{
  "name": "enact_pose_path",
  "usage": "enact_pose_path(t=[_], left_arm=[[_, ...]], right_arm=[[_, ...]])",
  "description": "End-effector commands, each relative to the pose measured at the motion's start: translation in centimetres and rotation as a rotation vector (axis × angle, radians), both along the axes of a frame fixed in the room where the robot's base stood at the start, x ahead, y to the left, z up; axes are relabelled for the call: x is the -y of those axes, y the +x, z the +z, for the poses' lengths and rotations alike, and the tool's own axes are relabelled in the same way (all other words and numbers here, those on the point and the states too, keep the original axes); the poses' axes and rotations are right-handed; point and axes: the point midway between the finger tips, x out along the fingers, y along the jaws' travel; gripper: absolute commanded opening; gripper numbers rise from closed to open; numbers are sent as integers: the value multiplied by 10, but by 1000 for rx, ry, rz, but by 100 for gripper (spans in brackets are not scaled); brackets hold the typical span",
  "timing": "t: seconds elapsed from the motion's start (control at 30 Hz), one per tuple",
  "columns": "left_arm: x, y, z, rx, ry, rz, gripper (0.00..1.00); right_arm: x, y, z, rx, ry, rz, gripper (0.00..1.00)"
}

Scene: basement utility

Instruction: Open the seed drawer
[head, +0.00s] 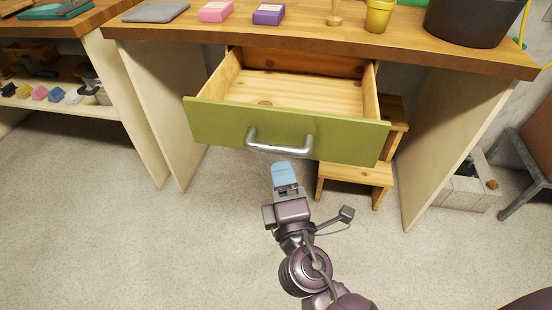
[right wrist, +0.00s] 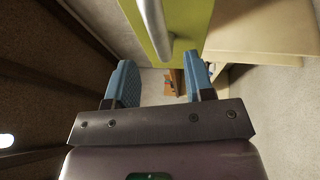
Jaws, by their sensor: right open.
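The seed drawer (head: 215,124) has a green front and a pale wooden box. It is pulled well out from under the wooden bench, and its inside looks empty. Its curved silver handle (head: 280,149) is on the front; the handle also shows in the right wrist view (right wrist: 152,25). My right gripper (head: 283,170) has blue fingers and is just below and in front of the handle. In the right wrist view its fingers (right wrist: 160,85) are apart with nothing between them, and the handle is beyond the tips. My left gripper is not in view.
The bench top (head: 400,50) holds a pink box (head: 216,11), a purple box (head: 268,14), a yellow pot (head: 379,15) and a dark bucket (head: 470,20). A wooden step stool (head: 355,174) stands under the drawer's right side. The floor in front is clear.

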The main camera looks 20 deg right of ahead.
Motion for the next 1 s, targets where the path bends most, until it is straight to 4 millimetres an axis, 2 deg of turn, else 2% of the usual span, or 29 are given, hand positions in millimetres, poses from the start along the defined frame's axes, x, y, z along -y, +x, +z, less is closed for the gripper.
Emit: enact_pose_path(t=[0.03, 0.1, 0.3, 0.87, 1.0], left_arm=[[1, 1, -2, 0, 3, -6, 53], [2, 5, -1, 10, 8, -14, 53], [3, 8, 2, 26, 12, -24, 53], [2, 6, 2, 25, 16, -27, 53], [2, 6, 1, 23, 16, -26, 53]], right_arm=[[-1, -9, -7, -9, 0, 1, 48], [-3, -19, -8, -8, -1, 1, 48], [-7, -36, -8, -3, 0, 1, 48], [-8, -38, -6, 1, 1, 0, 48], [-5, -41, -11, -13, 19, 4, 48]])
